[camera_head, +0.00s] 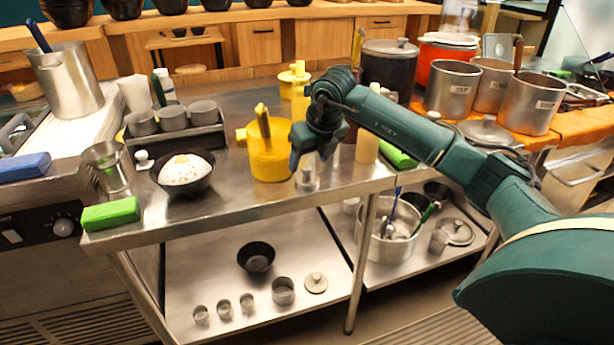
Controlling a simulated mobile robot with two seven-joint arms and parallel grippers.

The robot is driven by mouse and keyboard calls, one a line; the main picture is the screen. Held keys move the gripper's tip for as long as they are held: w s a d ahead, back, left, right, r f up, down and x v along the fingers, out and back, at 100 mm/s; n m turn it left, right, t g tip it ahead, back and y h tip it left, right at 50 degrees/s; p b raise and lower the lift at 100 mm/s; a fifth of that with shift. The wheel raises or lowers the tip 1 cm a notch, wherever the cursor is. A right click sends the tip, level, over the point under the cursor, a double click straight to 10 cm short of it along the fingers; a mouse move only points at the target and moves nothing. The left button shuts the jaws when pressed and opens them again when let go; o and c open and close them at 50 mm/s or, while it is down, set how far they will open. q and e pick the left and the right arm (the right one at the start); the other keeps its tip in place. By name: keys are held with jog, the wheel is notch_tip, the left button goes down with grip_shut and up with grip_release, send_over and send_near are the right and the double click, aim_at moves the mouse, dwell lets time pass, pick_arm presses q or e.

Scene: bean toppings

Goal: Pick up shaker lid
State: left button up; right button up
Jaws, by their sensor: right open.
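My right gripper (314,158) comes in from the right over the steel counter (240,207). It is open, with its fingers pointing down. A small silver shaker-like piece (307,178) stands on the counter directly below the fingers. Its upper part is partly hidden by the gripper, so I cannot tell the lid from the body, nor whether the fingers touch it. My left gripper is not in view.
A yellow pot (268,160) stands close left of the gripper. A black bowl of rice (185,175), a green sponge (110,214) and a tray of metal cups (174,120) are further left. A pale bottle (367,142) stands close right.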

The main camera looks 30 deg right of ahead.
aim_at(308, 168)
jog(key=x, duration=0.5)
jog(key=shift+s+f, duration=0.1)
jog(key=shift+s, duration=0.1)
jog(key=shift+c, duration=0.3)
jog(key=shift+d, duration=0.1)
jog(key=c, duration=0.4)
jog(key=shift+o, duration=0.2)
